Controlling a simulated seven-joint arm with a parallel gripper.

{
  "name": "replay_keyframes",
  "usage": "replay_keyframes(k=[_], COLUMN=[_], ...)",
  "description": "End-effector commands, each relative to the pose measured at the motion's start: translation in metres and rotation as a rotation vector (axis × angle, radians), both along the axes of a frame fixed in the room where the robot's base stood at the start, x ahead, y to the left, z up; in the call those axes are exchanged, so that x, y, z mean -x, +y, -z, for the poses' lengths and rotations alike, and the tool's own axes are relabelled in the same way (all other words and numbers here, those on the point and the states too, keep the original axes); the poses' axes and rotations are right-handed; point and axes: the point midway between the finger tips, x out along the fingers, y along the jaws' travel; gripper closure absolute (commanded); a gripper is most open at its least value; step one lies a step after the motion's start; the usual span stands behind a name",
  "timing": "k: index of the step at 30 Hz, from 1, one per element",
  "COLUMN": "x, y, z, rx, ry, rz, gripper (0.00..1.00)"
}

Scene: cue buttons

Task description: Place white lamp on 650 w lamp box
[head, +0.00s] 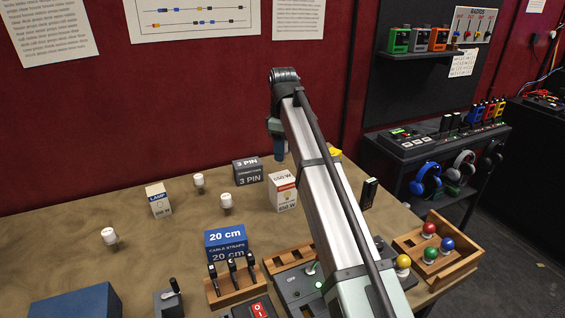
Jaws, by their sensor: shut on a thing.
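The 650 W lamp box (283,192), white and brown with an orange picture, stands upright on the table just left of my arm. White lamps stand on the table: one (199,182) at the back, one (226,203) in the middle and one (109,238) at the left. My gripper (280,154) points down behind the 650 W box, above the table, and is largely hidden by my arm.
A dark 3 PIN box (247,171) stands left of the 650 W box. Another lamp box (158,201) stands at left. A blue 20 cm box (226,244), a wooden rack (235,293) and a ball tray (440,261) are nearer. The left back table is clear.

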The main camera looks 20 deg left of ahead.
Motion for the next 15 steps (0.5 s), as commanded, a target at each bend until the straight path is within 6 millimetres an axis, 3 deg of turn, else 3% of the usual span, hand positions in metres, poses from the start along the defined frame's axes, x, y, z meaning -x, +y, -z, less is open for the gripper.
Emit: replay_keyframes(k=[15], x=[0.0], y=[0.0], z=[0.044], rx=[-0.001], ry=[-0.001], rz=[0.0], gripper=[0.85])
